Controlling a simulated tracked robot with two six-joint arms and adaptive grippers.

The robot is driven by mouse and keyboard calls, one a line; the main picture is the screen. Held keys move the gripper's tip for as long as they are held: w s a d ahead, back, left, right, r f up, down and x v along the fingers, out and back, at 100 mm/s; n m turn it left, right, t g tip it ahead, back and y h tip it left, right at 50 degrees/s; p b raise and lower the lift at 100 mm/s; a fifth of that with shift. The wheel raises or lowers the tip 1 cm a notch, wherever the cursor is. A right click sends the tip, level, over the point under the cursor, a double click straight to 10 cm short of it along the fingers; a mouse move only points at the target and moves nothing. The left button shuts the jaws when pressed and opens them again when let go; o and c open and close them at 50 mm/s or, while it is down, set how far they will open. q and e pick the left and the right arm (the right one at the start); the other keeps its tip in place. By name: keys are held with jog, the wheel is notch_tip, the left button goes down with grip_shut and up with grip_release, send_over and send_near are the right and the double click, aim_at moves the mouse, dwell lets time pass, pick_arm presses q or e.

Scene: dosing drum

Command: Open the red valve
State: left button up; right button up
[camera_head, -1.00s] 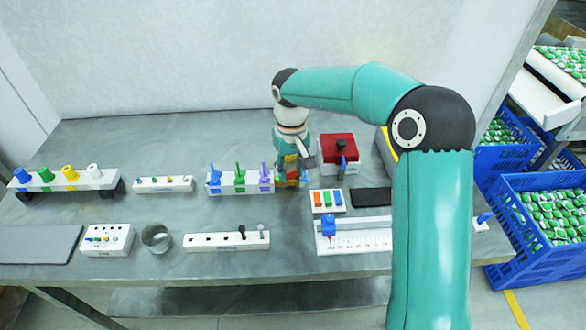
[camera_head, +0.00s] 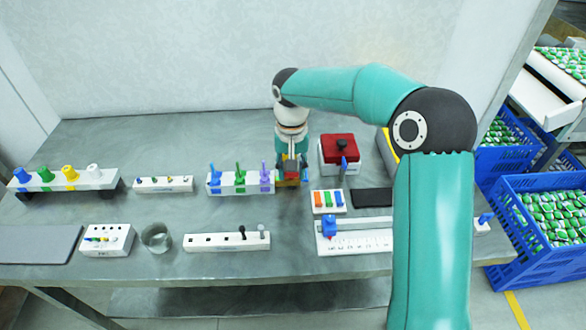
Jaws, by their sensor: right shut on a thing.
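A white valve block (camera_head: 240,189) stands on the grey table near the middle, with a blue valve (camera_head: 215,178), a green valve (camera_head: 238,172) and a purple valve (camera_head: 265,177) in a row. My right gripper (camera_head: 291,178) points down at the right end of this row, just beside the purple valve. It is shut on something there. The red valve is mostly hidden by the fingers; only small bits of red show between them, so how far it is turned cannot be told. My left gripper is not in view.
A red-topped box (camera_head: 339,150) with a black knob stands right of the gripper. In front are a small panel of coloured switches (camera_head: 328,209) and a slider scale (camera_head: 360,243). A white socket block (camera_head: 227,241) and a metal cup (camera_head: 156,238) stand front left.

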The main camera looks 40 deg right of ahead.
aim_at(293, 173)
jog(key=o, duration=1.1)
jog(key=shift+d, duration=0.1)
jog(key=shift+o, duration=0.2)
jog(key=shift+r, duration=0.5)
notch_tip(293, 173, up, 11)
jog(key=shift+s+f, duration=0.1)
